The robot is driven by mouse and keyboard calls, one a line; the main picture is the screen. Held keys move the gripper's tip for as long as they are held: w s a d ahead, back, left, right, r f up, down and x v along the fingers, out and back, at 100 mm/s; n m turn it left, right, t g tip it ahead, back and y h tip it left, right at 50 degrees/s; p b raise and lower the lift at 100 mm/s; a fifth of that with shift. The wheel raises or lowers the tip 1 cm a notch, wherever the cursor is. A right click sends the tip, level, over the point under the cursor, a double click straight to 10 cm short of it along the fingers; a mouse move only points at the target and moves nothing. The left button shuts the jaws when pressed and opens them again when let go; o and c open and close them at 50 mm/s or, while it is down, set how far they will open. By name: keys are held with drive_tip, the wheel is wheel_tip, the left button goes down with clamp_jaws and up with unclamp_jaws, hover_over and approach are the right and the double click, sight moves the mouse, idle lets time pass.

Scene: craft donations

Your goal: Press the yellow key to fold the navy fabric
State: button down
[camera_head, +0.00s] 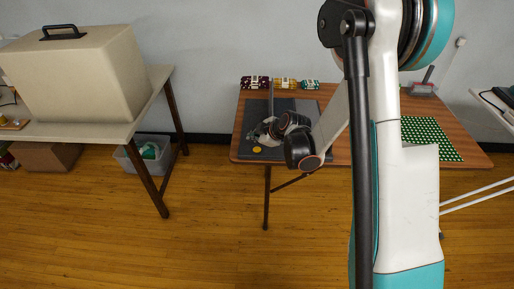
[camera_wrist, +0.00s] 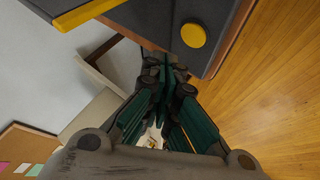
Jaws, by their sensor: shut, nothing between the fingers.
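The yellow key (camera_head: 257,149) is a small round disc at the front left of a dark grey-blue board on the middle table. It also shows in the wrist view (camera_wrist: 193,35), on a dark panel near the table edge. My gripper (camera_wrist: 166,72) is shut and empty, apart from the key in that view. In the head view my gripper is over the board, behind the key, and its fingertips are hard to make out. A dark bluish flat area (camera_head: 308,106) shows behind my wrist; I cannot tell whether it is the navy fabric or the board.
A yellow bar (camera_wrist: 88,13) edges the dark panel. A cream case (camera_head: 80,75) stands on the left table; a bin (camera_head: 135,158) sits below. The front floor is clear.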

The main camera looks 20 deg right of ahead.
sight(256, 151)
drive_tip(key=shift+r+p, duration=0.65)
drive_tip(key=shift+r, duration=0.75)
drive_tip(key=s+r+m+h, duration=0.1)
drive_tip(key=s+r+m, duration=0.3)
drive_tip(key=s+r, duration=0.45)
drive_tip(key=s+r+m+h, duration=0.1)
drive_tip(key=s+r+m, duration=0.2)
drive_tip(key=s, duration=0.5)
drive_tip(key=s+r+m+h, duration=0.1)
drive_tip(key=s+r+m, duration=0.2)
drive_tip(key=s, duration=0.5)
drive_tip(key=s+r+m+g, duration=0.1)
drive_tip(key=s+r+m, duration=0.2)
drive_tip(key=s+r, duration=0.2)
drive_tip(key=s, duration=0.3)
drive_tip(key=shift+s+d+m+h, duration=0.35)
drive_tip(key=shift+d+m+h, duration=0.05)
